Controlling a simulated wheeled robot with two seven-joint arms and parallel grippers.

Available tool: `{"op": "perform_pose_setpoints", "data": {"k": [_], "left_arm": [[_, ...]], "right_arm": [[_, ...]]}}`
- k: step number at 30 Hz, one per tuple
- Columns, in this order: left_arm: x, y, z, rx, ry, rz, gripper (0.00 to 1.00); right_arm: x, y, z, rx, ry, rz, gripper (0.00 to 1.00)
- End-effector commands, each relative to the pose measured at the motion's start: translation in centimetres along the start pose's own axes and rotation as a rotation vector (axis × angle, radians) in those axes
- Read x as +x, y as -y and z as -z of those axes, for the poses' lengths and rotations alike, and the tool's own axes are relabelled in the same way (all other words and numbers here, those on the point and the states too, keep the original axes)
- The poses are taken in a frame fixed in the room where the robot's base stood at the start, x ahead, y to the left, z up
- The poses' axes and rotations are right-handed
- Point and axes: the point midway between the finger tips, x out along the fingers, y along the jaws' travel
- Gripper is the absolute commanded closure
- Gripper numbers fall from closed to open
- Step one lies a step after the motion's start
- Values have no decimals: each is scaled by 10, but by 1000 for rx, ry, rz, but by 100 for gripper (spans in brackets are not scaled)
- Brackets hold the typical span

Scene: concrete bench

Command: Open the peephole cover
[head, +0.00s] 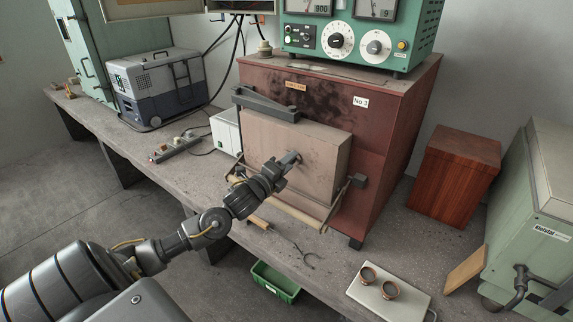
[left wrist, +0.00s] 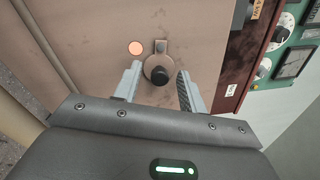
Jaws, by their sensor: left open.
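In the head view my left gripper (head: 287,161) is at the front of the furnace door (head: 315,150) and hides most of the cover. My right gripper is not in view.
The red-brown furnace (head: 388,130) carries a green control unit (head: 420,35). A wooden handle bar (head: 295,212) runs below the door. A grey lever (head: 265,103) lies along its top.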

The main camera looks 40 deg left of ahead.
Motion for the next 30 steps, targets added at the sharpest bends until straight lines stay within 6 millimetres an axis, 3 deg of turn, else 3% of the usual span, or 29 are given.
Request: {"op": "perform_pose_setpoints", "data": {"k": [5, 18, 24, 30], "left_arm": [[-12, -3, 2, 1, -2, -1, 59], [-91, -3, 1, 0, -2, -2, 59], [-106, -2, 0, 0, 1, -1, 59], [-109, 0, -1, 0, 1, 0, 59]], "right_arm": [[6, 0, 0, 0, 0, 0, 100], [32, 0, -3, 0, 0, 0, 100], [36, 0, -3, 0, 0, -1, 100], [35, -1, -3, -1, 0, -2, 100]]}}
